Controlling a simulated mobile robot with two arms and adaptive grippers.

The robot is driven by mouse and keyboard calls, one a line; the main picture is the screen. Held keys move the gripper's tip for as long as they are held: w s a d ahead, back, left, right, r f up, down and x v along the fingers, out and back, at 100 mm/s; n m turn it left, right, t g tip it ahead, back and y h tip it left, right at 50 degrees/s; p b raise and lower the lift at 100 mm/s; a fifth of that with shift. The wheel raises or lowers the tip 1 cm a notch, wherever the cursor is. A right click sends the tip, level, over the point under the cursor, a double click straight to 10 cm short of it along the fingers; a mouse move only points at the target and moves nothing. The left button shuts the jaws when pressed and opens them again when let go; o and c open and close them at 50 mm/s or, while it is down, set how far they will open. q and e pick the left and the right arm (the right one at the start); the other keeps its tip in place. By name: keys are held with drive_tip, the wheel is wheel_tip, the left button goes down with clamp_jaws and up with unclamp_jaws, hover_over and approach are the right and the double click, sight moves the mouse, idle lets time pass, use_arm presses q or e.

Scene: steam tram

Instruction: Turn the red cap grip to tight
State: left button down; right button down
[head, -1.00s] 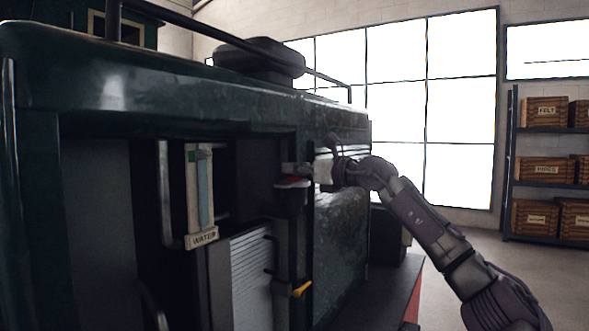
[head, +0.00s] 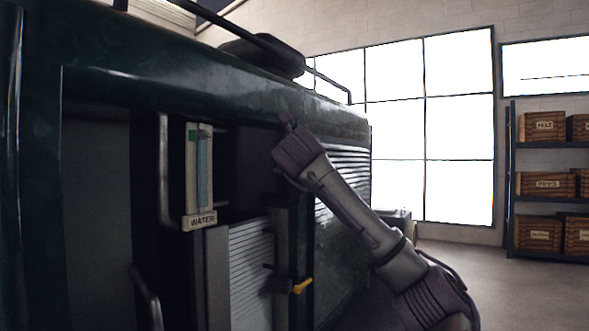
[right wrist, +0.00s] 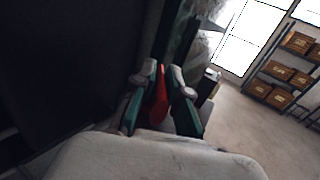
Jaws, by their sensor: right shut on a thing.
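The red cap grip (right wrist: 159,97) shows in the right wrist view as a narrow red piece between the two fingers. My right gripper (right wrist: 164,82) is shut on it, one green-and-grey finger on each side. In the head view my right wrist (head: 300,152) lies in front of the tram's opening and hides the cap and the fingertips. No tight mark is readable in either view. My left gripper is not in view.
The dark green tram body (head: 200,85) fills the left and middle. A water gauge (head: 199,175), a yellow-handled lever (head: 302,286) and a vertical rail (head: 164,185) are near my right arm. A shelf with crates (head: 541,185) stands far right, with clear floor before it.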

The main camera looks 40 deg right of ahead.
drive_tip(key=m+g+h+b, duration=0.2)
drive_tip(key=shift+f+g+h, duration=0.1)
drive_tip(key=shift+g+h, duration=0.2)
drive_tip(key=shift+g, duration=0.1)
drive_tip(key=m+g+h+b, duration=0.1)
drive_tip(key=m+g, duration=0.1)
drive_tip(key=shift+g+h, duration=0.3)
drive_tip(key=shift+m+g+h, duration=0.7)
drive_tip(key=shift+m+g, duration=0.5)
drive_tip(key=shift+g, duration=0.4)
drive_tip(key=shift+f, duration=0.1)
drive_tip(key=c, duration=1.2)
unclamp_jaws()
drive_tip(key=shift+d, duration=0.1)
drive_tip(key=v, duration=1.2)
